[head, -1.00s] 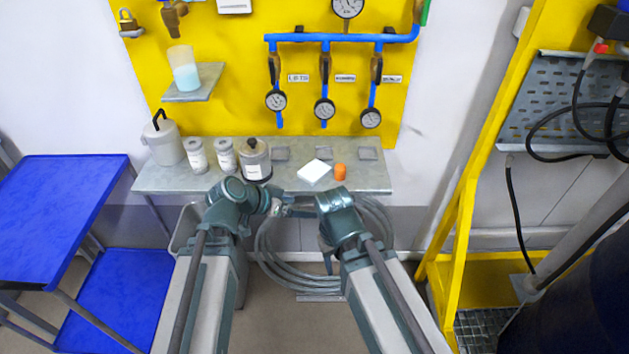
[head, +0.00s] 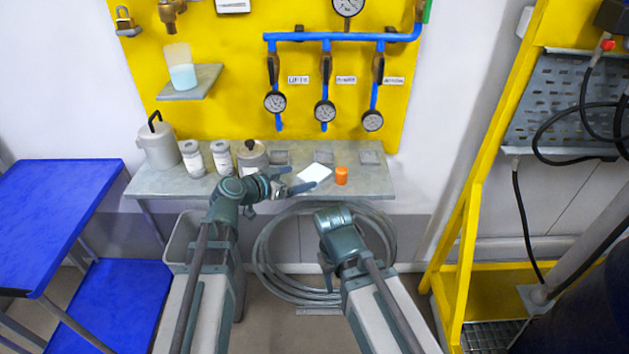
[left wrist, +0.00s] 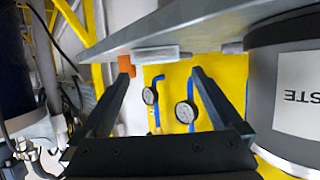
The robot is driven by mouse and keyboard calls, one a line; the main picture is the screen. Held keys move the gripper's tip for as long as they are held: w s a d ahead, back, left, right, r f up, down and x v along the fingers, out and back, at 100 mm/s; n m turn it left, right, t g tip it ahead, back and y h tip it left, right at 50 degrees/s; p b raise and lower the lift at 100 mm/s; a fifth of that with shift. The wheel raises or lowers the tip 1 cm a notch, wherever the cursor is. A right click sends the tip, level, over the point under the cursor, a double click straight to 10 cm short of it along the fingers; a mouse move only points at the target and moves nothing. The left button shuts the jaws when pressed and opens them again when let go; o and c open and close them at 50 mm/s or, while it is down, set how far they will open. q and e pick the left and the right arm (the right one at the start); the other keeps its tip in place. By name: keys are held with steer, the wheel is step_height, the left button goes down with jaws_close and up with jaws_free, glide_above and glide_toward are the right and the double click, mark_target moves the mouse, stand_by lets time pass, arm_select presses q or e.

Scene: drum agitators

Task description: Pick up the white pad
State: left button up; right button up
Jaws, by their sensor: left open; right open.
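The white pad (head: 314,173) lies flat on the grey shelf, just left of an orange cylinder (head: 341,176). My left gripper (head: 297,180) is open and empty, at the shelf's front edge just left of the pad. In the left wrist view the pad (left wrist: 155,55) shows edge-on past the open fingers (left wrist: 162,78), between their tips in the picture but farther off. My right gripper (head: 327,272) hangs open, below and in front of the shelf, away from the pad. Its fingers are partly hidden by its wrist.
On the shelf (head: 150,186), a lidded grey container (head: 252,158) stands left of the pad; in the left wrist view it (left wrist: 290,85) is close to the right finger. Two white jars and a pale can (head: 160,145) stand farther left. Gauges (head: 325,111) hang above.

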mark_target(313, 175)
arm_select(q)
steer(key=shift+w+d+f, duration=0.15)
steer(key=shift+w+d, duration=0.1)
steer(key=shift+d, duration=0.05)
steer(key=b+x, duration=0.2)
steer(key=x, duration=0.2)
steer(key=shift+d+f, duration=0.2)
steer(key=shift+f, duration=0.05)
steer(key=shift+w+d+f, duration=0.1)
steer(key=shift+w+d, duration=0.2)
steer(key=shift+s, duration=0.1)
steer(key=c, duration=1.3)
